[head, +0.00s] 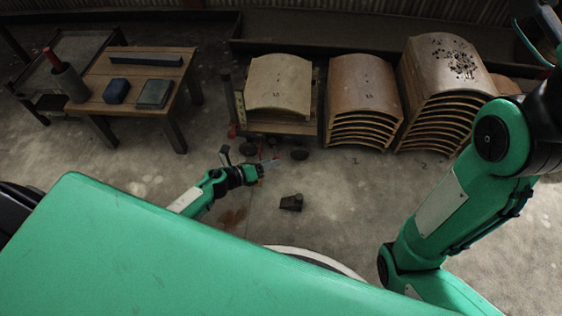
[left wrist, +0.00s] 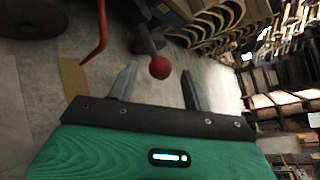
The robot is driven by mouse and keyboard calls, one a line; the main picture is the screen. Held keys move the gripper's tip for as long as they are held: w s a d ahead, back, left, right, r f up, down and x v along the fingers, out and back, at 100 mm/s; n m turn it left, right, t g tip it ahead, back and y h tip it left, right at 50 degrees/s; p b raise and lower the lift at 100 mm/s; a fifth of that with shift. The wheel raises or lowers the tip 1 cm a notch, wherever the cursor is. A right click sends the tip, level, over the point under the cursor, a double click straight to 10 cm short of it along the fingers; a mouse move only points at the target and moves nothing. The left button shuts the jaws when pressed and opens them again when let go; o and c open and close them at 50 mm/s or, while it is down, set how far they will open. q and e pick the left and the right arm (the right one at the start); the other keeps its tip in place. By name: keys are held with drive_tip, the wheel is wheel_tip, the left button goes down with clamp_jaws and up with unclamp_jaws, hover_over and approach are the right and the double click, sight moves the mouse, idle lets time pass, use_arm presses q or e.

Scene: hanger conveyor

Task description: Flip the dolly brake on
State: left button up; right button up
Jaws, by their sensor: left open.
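The dolly (head: 283,127) is a low wheeled frame under the leftmost stack of curved wooden panels. A brake lever with a round red knob (left wrist: 160,67) shows in the left wrist view, its thin grey stem running up from the knob. My left gripper (head: 272,163) is low in front of the dolly, near its wheels. In the left wrist view my left gripper (left wrist: 158,71) is open, with the knob seen between its two grey fingers; whether they touch it I cannot tell. My right arm (head: 445,215) is raised at the right; its gripper fingers are not visible.
A bent red rod (left wrist: 100,35) stands left of the fingers. Stacks of curved panels (head: 362,90) stand right of the dolly. A wooden table (head: 140,65) with boxes is at the left. A small dark block (head: 291,202) lies on otherwise open floor.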

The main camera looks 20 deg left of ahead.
sight(276, 154)
use_arm(q)
drive_tip(key=shift+b+x, duration=0.85)
drive_tip(key=shift+x, duration=1.9)
